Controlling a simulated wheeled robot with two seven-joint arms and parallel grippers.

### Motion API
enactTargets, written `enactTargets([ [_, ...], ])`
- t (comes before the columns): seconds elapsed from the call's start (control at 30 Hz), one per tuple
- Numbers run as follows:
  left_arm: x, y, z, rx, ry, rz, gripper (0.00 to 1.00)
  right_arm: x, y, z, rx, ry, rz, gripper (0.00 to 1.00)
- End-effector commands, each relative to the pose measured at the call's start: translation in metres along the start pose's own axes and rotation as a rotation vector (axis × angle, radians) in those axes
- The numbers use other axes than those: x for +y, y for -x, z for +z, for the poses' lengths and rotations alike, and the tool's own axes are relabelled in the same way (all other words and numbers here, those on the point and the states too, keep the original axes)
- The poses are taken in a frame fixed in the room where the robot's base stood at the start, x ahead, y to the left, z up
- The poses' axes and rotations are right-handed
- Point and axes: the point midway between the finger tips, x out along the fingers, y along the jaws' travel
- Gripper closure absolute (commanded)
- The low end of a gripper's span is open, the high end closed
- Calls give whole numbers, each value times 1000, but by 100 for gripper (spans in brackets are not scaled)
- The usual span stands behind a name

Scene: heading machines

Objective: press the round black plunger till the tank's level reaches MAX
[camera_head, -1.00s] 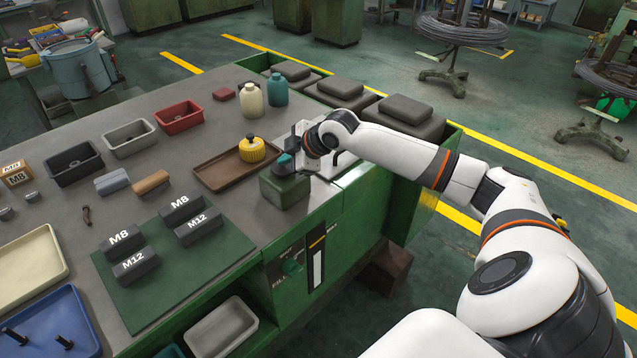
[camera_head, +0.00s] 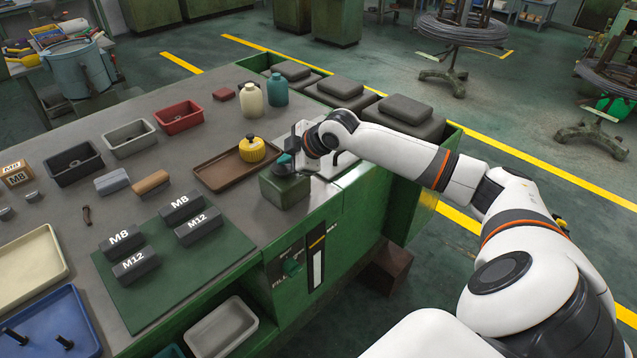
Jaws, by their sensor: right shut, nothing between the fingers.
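My right gripper (camera_head: 286,163) reaches in from the right and points down over a green block (camera_head: 285,190) at the bench's front right edge. It is shut, with nothing visible between its fingers. A dark round piece on top of the block, probably the plunger, is mostly hidden under the gripper; I cannot tell whether they touch. On the bench front below is the level gauge (camera_head: 317,268), a black slot with a pale upright strip and a yellow mark near its top. The exact level is too small to read. My left gripper is out of view.
A brown tray (camera_head: 222,176) with a yellow, black-topped container (camera_head: 252,149) lies left of the block. Cream (camera_head: 251,100) and teal (camera_head: 278,90) bottles stand behind. A green mat (camera_head: 170,275) with labelled blocks lies front left. Grey-lidded bins (camera_head: 405,125) line the bench's back right.

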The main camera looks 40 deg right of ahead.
Motion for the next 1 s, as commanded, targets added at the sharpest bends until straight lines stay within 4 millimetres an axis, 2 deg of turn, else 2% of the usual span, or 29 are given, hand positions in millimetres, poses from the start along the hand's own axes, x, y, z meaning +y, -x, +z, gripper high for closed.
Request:
enactTargets([
  [0.03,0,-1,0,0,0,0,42,11,-6,-7,17,-3,26,100],
  [0.53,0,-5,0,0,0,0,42,18,-18,-16,17,-4,26,100],
  [1.0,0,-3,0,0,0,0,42,20,-20,-18,17,-5,27,100],
])
